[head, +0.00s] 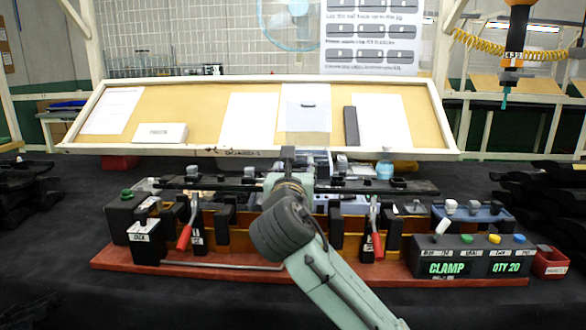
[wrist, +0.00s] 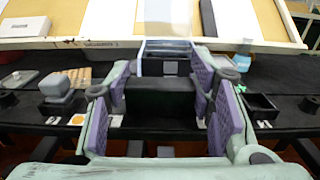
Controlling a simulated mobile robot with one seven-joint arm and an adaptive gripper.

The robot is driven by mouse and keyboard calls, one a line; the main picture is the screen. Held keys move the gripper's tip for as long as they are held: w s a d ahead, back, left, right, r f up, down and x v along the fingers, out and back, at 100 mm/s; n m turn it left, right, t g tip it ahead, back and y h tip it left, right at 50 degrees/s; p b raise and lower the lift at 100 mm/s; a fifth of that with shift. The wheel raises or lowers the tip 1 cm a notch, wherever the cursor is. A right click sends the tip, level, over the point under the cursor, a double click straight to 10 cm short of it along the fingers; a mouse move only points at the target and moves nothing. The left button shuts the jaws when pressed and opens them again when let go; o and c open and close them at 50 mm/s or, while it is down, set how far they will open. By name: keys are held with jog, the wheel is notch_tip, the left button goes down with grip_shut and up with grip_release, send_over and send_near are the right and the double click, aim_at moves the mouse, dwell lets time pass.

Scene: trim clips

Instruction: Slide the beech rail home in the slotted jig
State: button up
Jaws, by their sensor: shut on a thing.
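The jig stands on a red-brown base (head: 220,262), with black blocks and orange-brown wooden parts between them. A long dark rail (head: 225,185) lies level across its top; it also shows in the wrist view (wrist: 40,130). No rail shows clearly as pale beech. My gripper (head: 289,178) is over the middle of the jig, its fingers largely hidden by my arm. In the wrist view, its purple-padded fingers (wrist: 163,103) are shut on a dark block (wrist: 160,96) in line with the rail. Whether this block is part of the rail, and how it seats, I cannot tell.
Red-handled clamps (head: 184,237) (head: 377,245) stand at the jig's front. A control box (head: 470,262) reading CLAMP and QTY 20 is at right, by a red bin (head: 550,263). A tilted board (head: 205,100) rises behind. Dark parts lie at both sides; the front cloth is clear.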

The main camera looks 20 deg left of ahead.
notch_tip(320, 180, down, 6)
jog(key=b, duration=0.4)
jog(key=shift+r, duration=0.15)
jog(key=shift+s+a, duration=0.2)
jog(key=shift+a, duration=0.4)
jog(key=shift+s+a, duration=0.15)
jog(key=shift+a, duration=0.4)
dwell(0.7)
jog(key=o, duration=1.4)
jog(key=shift+a, duration=0.1)
jog(key=shift+o, duration=0.4)
jog(key=shift+s, duration=0.1)
jog(key=v, duration=1.2)
